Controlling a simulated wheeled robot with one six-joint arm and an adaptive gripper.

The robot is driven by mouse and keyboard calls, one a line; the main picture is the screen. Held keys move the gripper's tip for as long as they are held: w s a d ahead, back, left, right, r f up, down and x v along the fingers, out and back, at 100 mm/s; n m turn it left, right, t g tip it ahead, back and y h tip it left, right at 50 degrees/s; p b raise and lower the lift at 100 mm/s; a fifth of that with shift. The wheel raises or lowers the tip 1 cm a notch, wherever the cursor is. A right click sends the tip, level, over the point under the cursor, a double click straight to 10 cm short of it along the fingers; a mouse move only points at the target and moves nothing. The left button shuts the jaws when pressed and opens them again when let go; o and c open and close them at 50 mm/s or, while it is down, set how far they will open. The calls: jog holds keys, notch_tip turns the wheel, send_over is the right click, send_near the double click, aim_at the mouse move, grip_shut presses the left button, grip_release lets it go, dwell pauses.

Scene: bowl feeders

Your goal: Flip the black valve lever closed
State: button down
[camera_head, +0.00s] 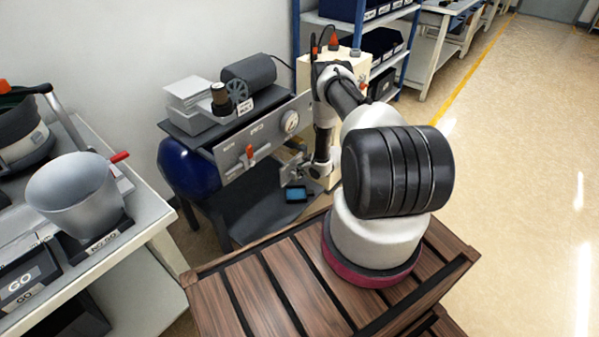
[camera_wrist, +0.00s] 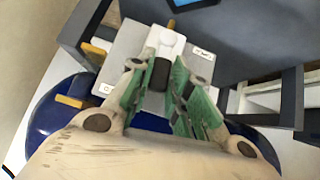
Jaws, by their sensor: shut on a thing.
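The black valve lever (camera_wrist: 160,74) shows in the wrist view as a short dark grip in front of a pale valve body (camera_wrist: 168,43). The valve sits on a light grey plate (camera_wrist: 128,50) with small white labels on either side. My gripper (camera_wrist: 156,92) has green-padded fingers, one on each side of the lever, and is shut on it. In the head view my gripper (camera_head: 293,168) is low beside the right end of the grey gauge panel (camera_head: 225,152). The lever cannot be made out there; my arm and gripper crowd that spot.
The panel carries a round gauge (camera_head: 291,122) and a red-handled valve (camera_head: 250,153). A blue tank (camera_head: 187,168) lies below it. A blue-screened device (camera_head: 299,194) rests on the dark lower shelf. A bench with a grey bowl (camera_head: 73,192) is at left. Floor at right is clear.

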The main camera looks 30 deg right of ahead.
jog(key=shift+d+y, duration=0.25)
jog(key=shift+y, duration=0.05)
jog(key=shift+w+m, duration=0.15)
jog(key=shift+m, duration=0.15)
jog(key=c, duration=1.3)
grip_release()
jog(key=v, duration=1.2)
jog(key=shift+d, duration=0.15)
